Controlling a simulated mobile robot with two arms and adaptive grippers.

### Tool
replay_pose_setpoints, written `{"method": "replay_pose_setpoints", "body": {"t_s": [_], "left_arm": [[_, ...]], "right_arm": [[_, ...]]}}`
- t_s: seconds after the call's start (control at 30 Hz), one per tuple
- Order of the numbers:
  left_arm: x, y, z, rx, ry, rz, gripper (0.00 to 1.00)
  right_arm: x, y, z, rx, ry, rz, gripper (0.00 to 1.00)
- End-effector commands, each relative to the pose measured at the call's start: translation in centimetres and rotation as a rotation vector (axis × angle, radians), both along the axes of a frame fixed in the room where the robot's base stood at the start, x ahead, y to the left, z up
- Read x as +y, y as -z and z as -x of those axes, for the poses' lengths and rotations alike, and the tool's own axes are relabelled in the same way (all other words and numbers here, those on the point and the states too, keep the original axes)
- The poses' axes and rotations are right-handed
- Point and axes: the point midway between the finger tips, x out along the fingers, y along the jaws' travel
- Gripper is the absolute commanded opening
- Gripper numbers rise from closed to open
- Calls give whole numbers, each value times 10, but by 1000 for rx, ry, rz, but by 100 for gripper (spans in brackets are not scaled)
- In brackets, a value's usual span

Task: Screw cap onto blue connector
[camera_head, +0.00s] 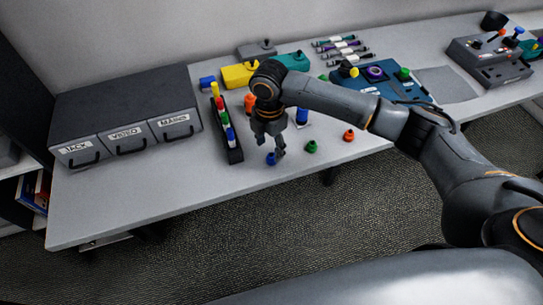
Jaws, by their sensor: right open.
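My right gripper (270,147) is open and points down over the front part of the table, with its fingertips close above a small blue cap (271,159). I cannot tell whether the fingers touch the cap. A blue upright piece (302,117), perhaps the blue connector, stands just right of the gripper, partly hidden by my right arm. A black rack (234,155) left of the gripper holds several coloured pieces in a row, a blue one among them. My left gripper is not in view.
A green cap (311,147) and an orange cap (348,136) lie right of the gripper near the table's front edge. A grey drawer unit (120,95) stands at left. Yellow (238,76) and teal boxes stand behind. The table's front left is clear.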

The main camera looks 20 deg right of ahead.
Motion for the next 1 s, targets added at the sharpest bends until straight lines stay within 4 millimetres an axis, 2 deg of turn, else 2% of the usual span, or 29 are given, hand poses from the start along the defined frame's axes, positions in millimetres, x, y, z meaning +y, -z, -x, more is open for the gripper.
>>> {"method": "replay_pose_setpoints", "body": {"t_s": [0.13, 0.3, 0.67, 0.7, 0.9, 1.0], "left_arm": [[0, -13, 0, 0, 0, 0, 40], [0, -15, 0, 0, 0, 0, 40], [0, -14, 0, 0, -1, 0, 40], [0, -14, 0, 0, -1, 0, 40], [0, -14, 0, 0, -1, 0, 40], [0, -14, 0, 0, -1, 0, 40]], "right_arm": [[-5, 21, 2, 5, 1, 2, 56], [-4, 42, 1, 3, -1, 1, 56], [-4, 45, 1, 1, -2, 2, 56], [-4, 45, 1, 1, -2, 2, 54], [-4, 45, 1, 1, -1, 2, 17], [-4, 45, 1, 1, -1, 2, 17]]}}
